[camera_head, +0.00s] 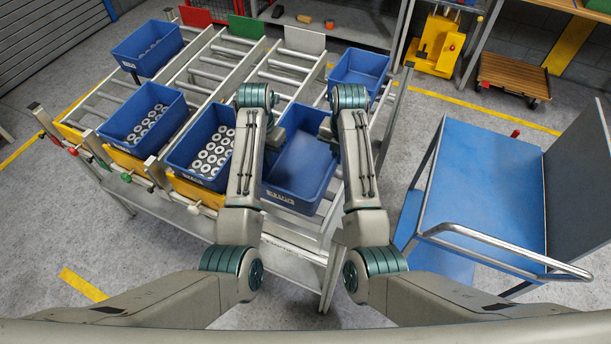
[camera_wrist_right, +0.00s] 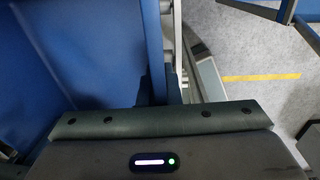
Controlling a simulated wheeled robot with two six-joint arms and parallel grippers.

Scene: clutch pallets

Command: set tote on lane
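An empty blue tote (camera_head: 302,165) is between my two arms, over the near end of the rightmost roller lane (camera_head: 287,77) in the head view. I cannot tell whether it rests on the rollers or hangs just above. My left gripper (camera_head: 275,128) is at its left side and my right gripper (camera_head: 327,130) at its right side, both mostly hidden by my wrists. In the right wrist view the tote wall (camera_wrist_right: 152,40) runs down to dark fingers (camera_wrist_right: 158,88) at its edge. How far the fingers are closed is not clear.
Another blue tote (camera_head: 358,68) sits at the right lane's far end. A blue cart (camera_head: 480,190) stands right, with floor between.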

